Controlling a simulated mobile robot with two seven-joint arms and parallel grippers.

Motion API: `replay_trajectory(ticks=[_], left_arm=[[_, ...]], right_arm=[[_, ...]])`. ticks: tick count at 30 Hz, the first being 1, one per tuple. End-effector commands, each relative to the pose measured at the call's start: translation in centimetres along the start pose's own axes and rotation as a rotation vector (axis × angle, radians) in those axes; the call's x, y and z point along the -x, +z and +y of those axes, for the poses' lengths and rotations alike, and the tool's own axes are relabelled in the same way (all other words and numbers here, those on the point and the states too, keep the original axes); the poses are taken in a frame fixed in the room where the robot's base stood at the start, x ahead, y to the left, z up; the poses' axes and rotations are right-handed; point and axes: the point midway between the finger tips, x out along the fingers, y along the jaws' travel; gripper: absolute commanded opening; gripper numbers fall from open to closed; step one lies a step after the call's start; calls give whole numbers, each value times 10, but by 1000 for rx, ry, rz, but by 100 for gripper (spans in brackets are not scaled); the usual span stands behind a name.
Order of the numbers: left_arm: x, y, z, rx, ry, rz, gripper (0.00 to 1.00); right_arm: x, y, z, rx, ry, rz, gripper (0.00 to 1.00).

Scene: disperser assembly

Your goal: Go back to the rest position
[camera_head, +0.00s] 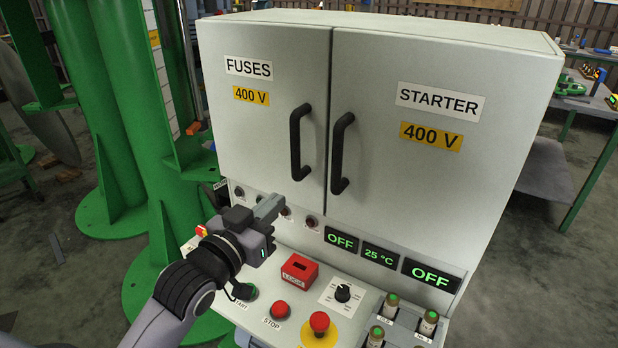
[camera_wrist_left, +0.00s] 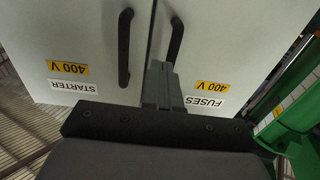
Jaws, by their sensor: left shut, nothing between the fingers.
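My left gripper (camera_head: 270,207) is in front of the control cabinet, just above its sloping panel and below the fuses door (camera_head: 265,110). Its fingers are shut with nothing between them. In the left wrist view the shut fingers (camera_wrist_left: 158,82) point toward the cabinet doors, near the two black handles. The starter door (camera_head: 420,130) is to the right of the fuses door, and both doors are closed. The fingers look apart from the handles (camera_head: 300,143). My right gripper does not show in either view.
The panel under my left arm carries a red lock box (camera_head: 299,271), a red stop button (camera_head: 279,309), a red mushroom button (camera_head: 319,322) and a black knob (camera_head: 343,292). Green columns (camera_head: 120,110) stand to the left. A green-framed workbench (camera_head: 590,110) is at the right.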

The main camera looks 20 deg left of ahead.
Motion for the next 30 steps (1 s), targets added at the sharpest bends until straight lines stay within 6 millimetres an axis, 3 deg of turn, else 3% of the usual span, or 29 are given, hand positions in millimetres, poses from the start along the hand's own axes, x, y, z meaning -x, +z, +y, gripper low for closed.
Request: replay_trajectory(ticks=[5, 8, 11, 15, 18, 21, 25, 30], left_arm=[[2, 6, 0, 0, 0, -12, 0], [7, 35, 4, -1, 3, -70, 0], [24, 91, 12, -6, 13, -180, 0], [69, 179, 30, -15, 35, -363, 0], [106, 230, 43, -20, 54, -475, 0], [140, 265, 54, -24, 72, -559, 0], [166, 289, 63, -27, 86, -620, 0], [174, 296, 66, -30, 91, -637, 0]], right_arm=[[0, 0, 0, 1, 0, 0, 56], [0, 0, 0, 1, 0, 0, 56], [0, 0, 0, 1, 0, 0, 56], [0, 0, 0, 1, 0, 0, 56], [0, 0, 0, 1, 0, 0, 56], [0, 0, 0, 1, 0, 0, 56], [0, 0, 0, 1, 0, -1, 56], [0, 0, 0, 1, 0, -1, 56]])
